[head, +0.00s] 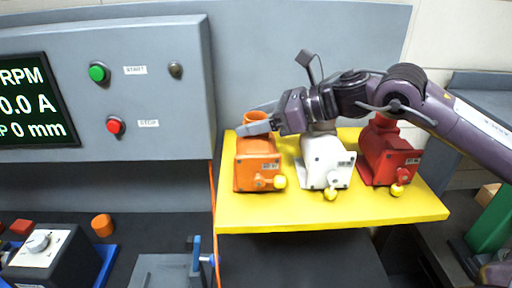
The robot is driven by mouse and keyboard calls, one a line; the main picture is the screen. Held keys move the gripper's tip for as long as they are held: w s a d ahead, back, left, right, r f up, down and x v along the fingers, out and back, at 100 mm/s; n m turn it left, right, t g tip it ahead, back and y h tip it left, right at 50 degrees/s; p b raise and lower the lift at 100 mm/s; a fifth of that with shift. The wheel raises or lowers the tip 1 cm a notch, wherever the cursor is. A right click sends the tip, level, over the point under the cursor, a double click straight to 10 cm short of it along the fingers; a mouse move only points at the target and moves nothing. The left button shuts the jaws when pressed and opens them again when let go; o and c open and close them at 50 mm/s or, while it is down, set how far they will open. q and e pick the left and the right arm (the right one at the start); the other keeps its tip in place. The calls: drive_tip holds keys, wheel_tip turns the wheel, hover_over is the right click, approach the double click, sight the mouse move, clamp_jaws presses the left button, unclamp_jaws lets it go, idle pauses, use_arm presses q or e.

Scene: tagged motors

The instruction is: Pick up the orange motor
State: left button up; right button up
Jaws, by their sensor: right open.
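The orange motor (258,171) stands at the left end of a yellow shelf (330,212), with a yellow knob at its front right. My right gripper (256,121) reaches in from the right. Its fingers are at the top of the orange motor, beside its upright round neck. The gripper is open; whether a finger touches the motor cannot be told. A white motor (327,163) stands in the middle of the shelf and a red motor (388,155) to its right. My right arm passes above both and hides part of their tops. My left gripper is not in view.
A grey control panel (185,95) with a display and buttons stands left of the shelf. Below it are a black box with a knob (40,255), an orange cylinder (102,225) and a grey fixture (165,270). The shelf's front strip is clear.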

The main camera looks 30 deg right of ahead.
drive_tip(key=shift+w+a+f, duration=0.1)
clamp_jaws()
idle(0.4)
